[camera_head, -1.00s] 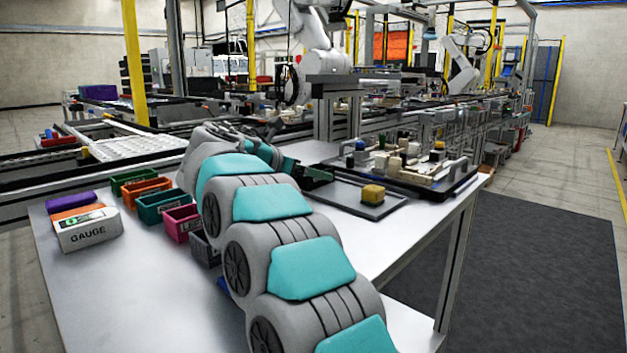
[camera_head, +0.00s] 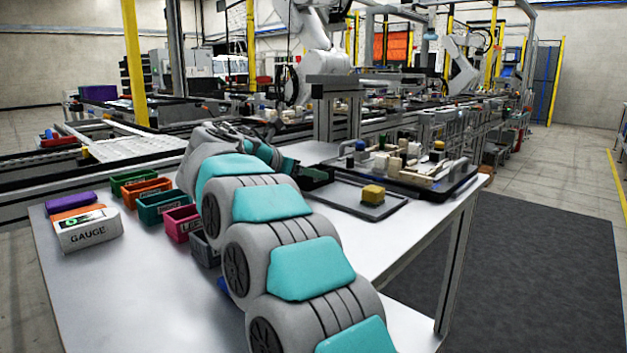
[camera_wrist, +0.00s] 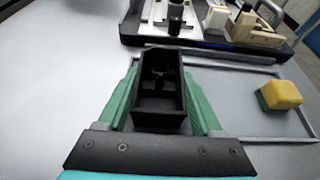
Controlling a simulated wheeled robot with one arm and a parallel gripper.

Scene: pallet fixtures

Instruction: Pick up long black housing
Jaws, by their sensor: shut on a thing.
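The long black housing (camera_wrist: 160,112) is an open-topped black box with inner walls. In the wrist view it sits lengthwise between the two green fingers of my gripper (camera_wrist: 160,95), which are shut on its sides. Below it shows the left part of a grey tray (camera_wrist: 235,136); whether the housing touches the tray I cannot tell. In the head view my gripper (camera_head: 314,177) is at the left end of the tray (camera_head: 388,212), and the housing is mostly hidden by my arm.
A yellow block (camera_head: 373,194) lies on the tray's right part. Behind stands a dark pallet (camera_head: 440,190) with several fixtures. Several coloured bins, such as the teal bin (camera_head: 160,205), and a white GAUGE box (camera_head: 86,230) stand at left.

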